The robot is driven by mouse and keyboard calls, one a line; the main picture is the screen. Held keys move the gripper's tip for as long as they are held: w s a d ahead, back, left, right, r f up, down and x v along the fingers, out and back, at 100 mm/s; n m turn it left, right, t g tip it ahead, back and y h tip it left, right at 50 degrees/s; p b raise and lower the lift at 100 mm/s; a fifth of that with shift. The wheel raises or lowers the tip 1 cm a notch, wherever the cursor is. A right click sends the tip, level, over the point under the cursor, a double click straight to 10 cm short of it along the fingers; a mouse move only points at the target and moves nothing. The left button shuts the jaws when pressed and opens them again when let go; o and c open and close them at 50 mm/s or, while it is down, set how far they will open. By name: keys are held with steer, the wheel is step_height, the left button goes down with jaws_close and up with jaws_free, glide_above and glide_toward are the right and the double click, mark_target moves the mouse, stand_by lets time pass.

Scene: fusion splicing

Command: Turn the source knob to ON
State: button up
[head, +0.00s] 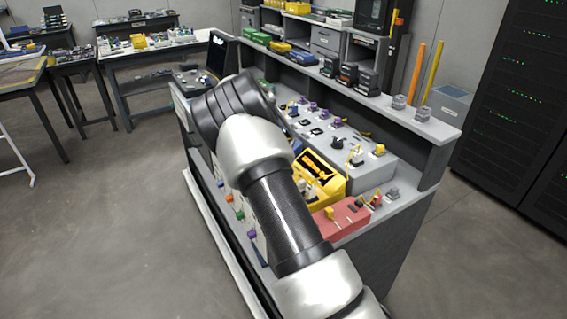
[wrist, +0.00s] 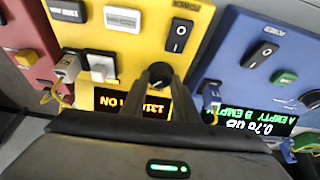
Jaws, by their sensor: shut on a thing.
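In the wrist view, a yellow panel (wrist: 210,12) carries the small black source knob (wrist: 160,70). My gripper (wrist: 161,80) reaches up from the bottom of that view, with its two dark fingers closed on the knob from both sides. The fingers hide part of the knob, so its pointer is not clear. An amber display (wrist: 112,101) sits just below the knob on the panel. Its text is upside down and partly covered by the fingers. In the head view, my arm hides the gripper and the knob.
A black power rocker switch (wrist: 178,36) is above the knob. White connectors (wrist: 102,67) sit to its left. A blue panel (wrist: 235,48) with a green display adjoins on the right, and a red panel (wrist: 22,15) on the left. In the head view, a red device (head: 338,218) lies near the bench's front.

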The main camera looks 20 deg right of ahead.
steer(key=shift+m, duration=0.4)
steer(key=o, duration=1.1)
steer(key=shift+c, duration=0.2)
steer(key=p+v, duration=0.2)
steer(key=v, duration=1.5)
steer(key=shift+w+a, duration=0.15)
steer(key=shift+a, duration=0.1)
steer(key=shift+r, duration=0.15)
